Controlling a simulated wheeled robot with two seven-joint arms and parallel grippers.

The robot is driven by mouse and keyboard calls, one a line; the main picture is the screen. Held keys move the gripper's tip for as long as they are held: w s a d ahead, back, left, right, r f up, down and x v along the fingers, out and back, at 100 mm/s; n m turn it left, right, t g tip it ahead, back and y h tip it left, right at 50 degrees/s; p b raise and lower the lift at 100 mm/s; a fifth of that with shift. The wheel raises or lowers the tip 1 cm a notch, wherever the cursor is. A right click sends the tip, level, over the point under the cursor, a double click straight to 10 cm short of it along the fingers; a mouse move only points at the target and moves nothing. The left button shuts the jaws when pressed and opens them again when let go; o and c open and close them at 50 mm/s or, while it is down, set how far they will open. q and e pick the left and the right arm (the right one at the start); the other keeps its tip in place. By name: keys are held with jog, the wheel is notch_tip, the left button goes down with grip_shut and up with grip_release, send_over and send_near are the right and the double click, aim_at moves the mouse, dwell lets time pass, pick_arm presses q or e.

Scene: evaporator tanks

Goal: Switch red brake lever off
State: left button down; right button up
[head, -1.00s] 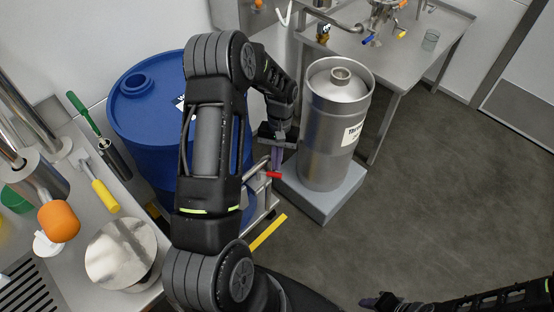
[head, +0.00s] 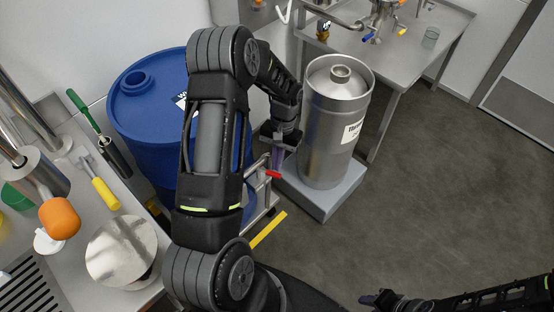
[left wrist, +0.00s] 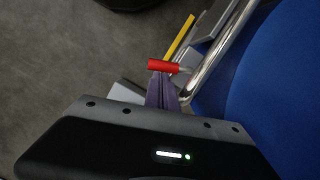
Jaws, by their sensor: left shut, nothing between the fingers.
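The red brake lever (head: 273,174) sticks out from the metal frame of the trolley under the blue drum. It also shows in the left wrist view (left wrist: 162,66), just beyond my fingertips. My left gripper (head: 277,163) points down beside the trolley frame, its purple fingers shut and empty, with the tips right at the lever. In the left wrist view the left gripper's fingers (left wrist: 162,88) overlap the lever's near side; I cannot tell whether they touch it. My right gripper (head: 372,300) is low at the bottom of the head view, far from the lever; its finger opening is unclear.
The blue drum (head: 150,120) stands on the trolley (head: 262,205). A steel tank (head: 335,130) on a grey plinth (head: 325,203) stands close to the right. A bench (head: 80,215) with tools is at left. The floor at right is clear.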

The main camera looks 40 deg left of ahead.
aim_at(273, 173)
pick_arm(q)
jog(key=s+m, duration=0.1)
jog(key=d+m, duration=0.1)
jog(key=m, duration=0.1)
jog(key=s+m+y, duration=0.1)
jog(key=m, duration=0.1)
jog(key=shift+s+d, duration=0.2)
jog(key=shift+s, duration=0.1)
jog(key=s+m, duration=0.1)
jog(key=m, duration=0.1)
jog(key=shift+s+d+m+y+p, duration=0.1)
jog(key=shift+s+m+y+p, duration=0.1)
jog(key=shift+m+y+p, duration=0.2)
jog(key=shift+s+m+t, duration=0.3)
jog(key=shift+s+m, duration=0.3)
jog(key=shift+m, duration=0.6)
pick_arm(e)
jog(key=shift+r, duration=0.45)
